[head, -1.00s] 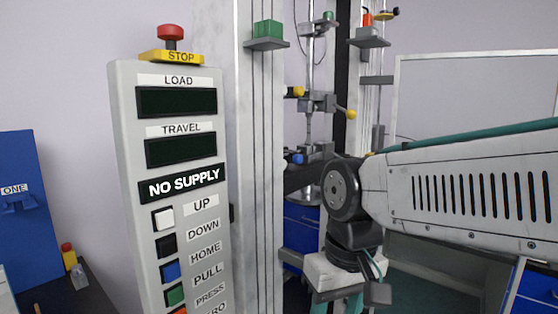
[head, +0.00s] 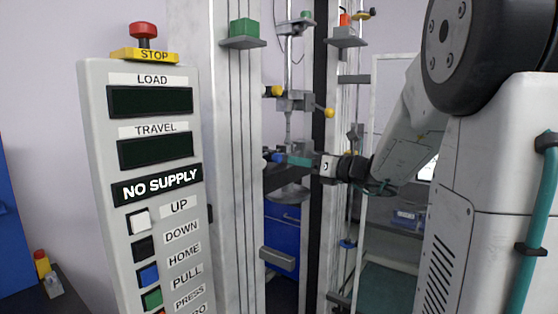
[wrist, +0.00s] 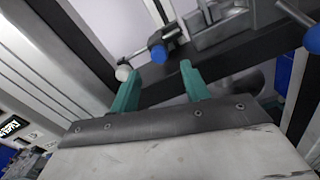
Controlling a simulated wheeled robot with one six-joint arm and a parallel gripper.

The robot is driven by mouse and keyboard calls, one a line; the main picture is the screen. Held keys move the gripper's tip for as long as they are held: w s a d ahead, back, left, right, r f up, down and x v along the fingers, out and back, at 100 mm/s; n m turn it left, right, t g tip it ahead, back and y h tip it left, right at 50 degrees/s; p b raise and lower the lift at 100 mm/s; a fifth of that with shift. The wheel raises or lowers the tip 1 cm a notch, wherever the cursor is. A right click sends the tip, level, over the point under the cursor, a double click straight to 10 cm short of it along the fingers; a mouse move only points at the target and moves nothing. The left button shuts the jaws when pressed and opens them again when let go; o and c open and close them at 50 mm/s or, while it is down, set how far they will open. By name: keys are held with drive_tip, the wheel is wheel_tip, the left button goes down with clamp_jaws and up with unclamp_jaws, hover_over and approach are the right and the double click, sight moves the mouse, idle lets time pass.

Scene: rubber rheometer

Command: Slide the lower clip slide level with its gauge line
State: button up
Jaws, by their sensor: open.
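My gripper (head: 300,160) reaches between the upright columns in the head view, its teal fingers pointing left. In the wrist view the fingers (wrist: 160,68) are apart with nothing between them. A blue knob (wrist: 157,50) on a short rod with a pale ball end (wrist: 123,72) lies just beyond the fingertips. A blue knob (head: 277,157) also shows left of the fingers in the head view. Yellow knobs (head: 328,112) mark the grip above. Another blue part (head: 347,244) sits low on a thin rod at right. I cannot tell which part is the lower clip slide; no gauge line is readable.
The control panel (head: 147,185) with its red stop button (head: 143,31) stands at left; its display reads NO SUPPLY. The front column (head: 236,180) carries a green block (head: 244,28) on a ledge. A dark crossbar (wrist: 165,86) runs behind my fingers.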

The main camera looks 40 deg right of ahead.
sight(280, 158)
drive_tip(key=x, duration=0.6)
drive_tip(key=shift+w+a, duration=0.2)
drive_tip(key=shift+w, duration=0.15)
clamp_jaws()
wheel_tip(280, 158, up, 5)
drive_tip(key=shift+r, duration=0.1)
unclamp_jaws()
